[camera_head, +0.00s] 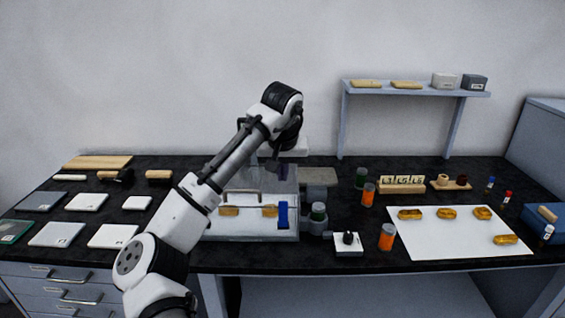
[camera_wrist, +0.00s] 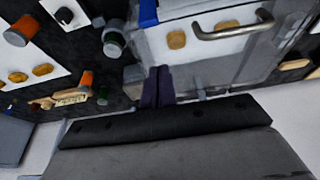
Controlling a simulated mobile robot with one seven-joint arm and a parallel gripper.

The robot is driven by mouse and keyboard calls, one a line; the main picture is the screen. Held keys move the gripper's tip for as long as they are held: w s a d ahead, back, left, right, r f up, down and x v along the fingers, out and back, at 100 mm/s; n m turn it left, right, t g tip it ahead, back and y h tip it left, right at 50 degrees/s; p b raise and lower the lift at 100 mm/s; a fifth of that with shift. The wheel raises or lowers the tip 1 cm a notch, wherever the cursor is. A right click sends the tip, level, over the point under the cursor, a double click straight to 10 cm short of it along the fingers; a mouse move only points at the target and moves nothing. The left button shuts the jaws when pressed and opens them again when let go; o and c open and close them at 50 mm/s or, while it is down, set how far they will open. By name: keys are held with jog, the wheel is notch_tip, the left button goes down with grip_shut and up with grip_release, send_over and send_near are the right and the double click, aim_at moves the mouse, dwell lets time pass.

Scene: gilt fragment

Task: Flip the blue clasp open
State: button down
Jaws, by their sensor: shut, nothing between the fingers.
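The blue clasp (camera_head: 283,215) is an upright blue strip at the front right of a clear case (camera_head: 250,232). In the wrist view the clasp (camera_wrist: 148,13) shows at the top edge, partly cut off. The case has a metal handle (camera_wrist: 235,28), and golden fragments (camera_head: 229,211) lie inside it. My gripper (camera_head: 284,172) is above the back right part of the case, apart from the clasp. In the wrist view my gripper (camera_wrist: 158,72) has its dark fingers shut together with nothing between them.
A grey device with a green-capped jar (camera_head: 319,211) stands close to the case's right side. Orange bottles (camera_head: 387,237) and a white sheet (camera_head: 450,245) with several golden pieces lie farther right. White tiles (camera_head: 86,201) lie on the left.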

aim_at(282, 194)
jog(key=p+x, duration=0.1)
jog(key=x, duration=0.3)
jog(key=shift+f, duration=0.3)
jog(key=s+p, duration=0.1)
jog(key=s, duration=0.2)
jog(key=shift+s+f+p, duration=0.15)
jog(key=shift+s+p, duration=0.15)
